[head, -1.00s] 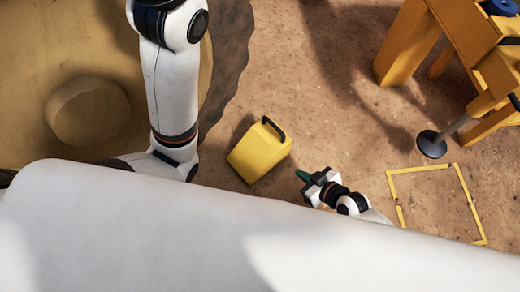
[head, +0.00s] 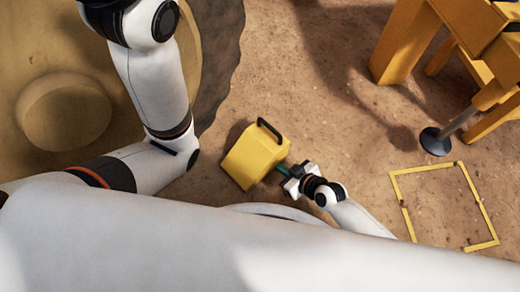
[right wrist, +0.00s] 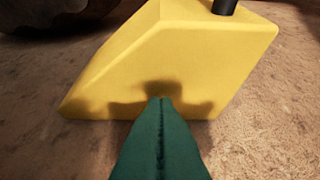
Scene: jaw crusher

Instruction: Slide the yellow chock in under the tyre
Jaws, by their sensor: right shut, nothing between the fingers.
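The yellow chock (head: 253,158) stands on the sandy ground, with a black handle (head: 270,130) on top. The dark tyre (head: 226,75) around a yellow wheel is to its left; a strip of ground shows between them. My right gripper (head: 283,170) is at the chock's right side, its green fingers pointing at it. In the right wrist view, the fingers (right wrist: 160,102) are shut with nothing between them, in front of the chock's face (right wrist: 175,60). I cannot tell whether they touch it. The tyre (right wrist: 60,14) shows dark at upper left there. My left gripper is out of view.
A yellow frame (head: 405,45) stands at the upper right, with a dark round foot (head: 435,142) on the ground. A yellow outlined square (head: 403,200) lies on the ground at right.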

